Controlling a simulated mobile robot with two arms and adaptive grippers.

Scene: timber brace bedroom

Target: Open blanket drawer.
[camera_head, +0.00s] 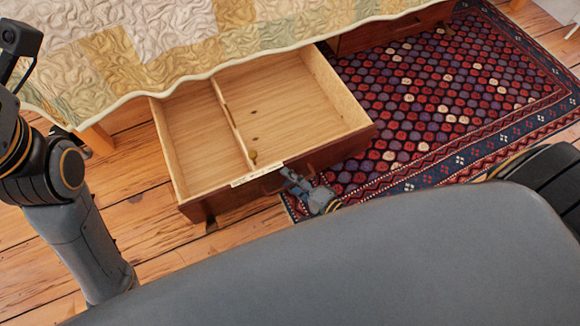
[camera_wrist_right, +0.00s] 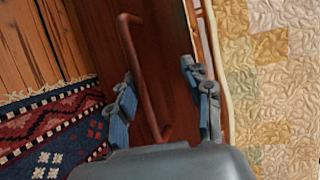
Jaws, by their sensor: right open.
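The blanket drawer (camera_head: 189,147) stands pulled out from under the bed, showing a bare wooden inside with a lengthwise divider. Its dark reddish front bears a bar handle, which shows in the right wrist view (camera_wrist_right: 137,65). My right gripper (camera_head: 293,178) is at the drawer front, beside the handle in the head view. In the right wrist view, its two fingers (camera_wrist_right: 160,92) are spread apart, with the handle lying between them in the picture. Contact with the handle cannot be told. My left arm comes in at the left, but its gripper is out of view.
A quilt (camera_head: 140,45) hangs over the bed edge above the drawer. A patterned rug (camera_head: 440,100) lies to the right, passing close to the drawer's front corner. Another drawer front (camera_head: 390,30) shows under the bed farther right. Bare wooden floor (camera_head: 140,215) lies left of the drawer.

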